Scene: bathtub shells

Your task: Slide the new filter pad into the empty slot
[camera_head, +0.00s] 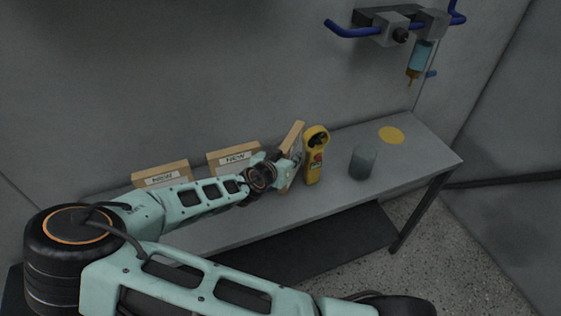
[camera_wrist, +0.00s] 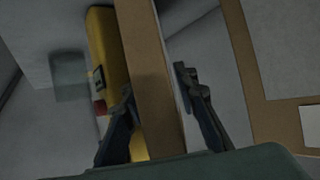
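In the head view this pad (camera_head: 293,136) stands tilted above the bench, beside my gripper (camera_head: 284,172). Its label is not visible. Two more tan-framed pads labelled NEW, one at the left (camera_head: 160,174) and one in the middle (camera_head: 232,158), stand near the wall. The framed pad at the right of the wrist view (camera_wrist: 248,62) is cut off by the picture edge. I cannot make out an empty slot.
A yellow handheld meter (camera_head: 315,150) stands just right of the held pad. A grey cup (camera_head: 363,161) and a yellow disc (camera_head: 391,135) are further right on the grey bench (camera_head: 425,160). Blue pipes (camera_head: 352,29) and a filter housing (camera_head: 420,57) are on the wall.

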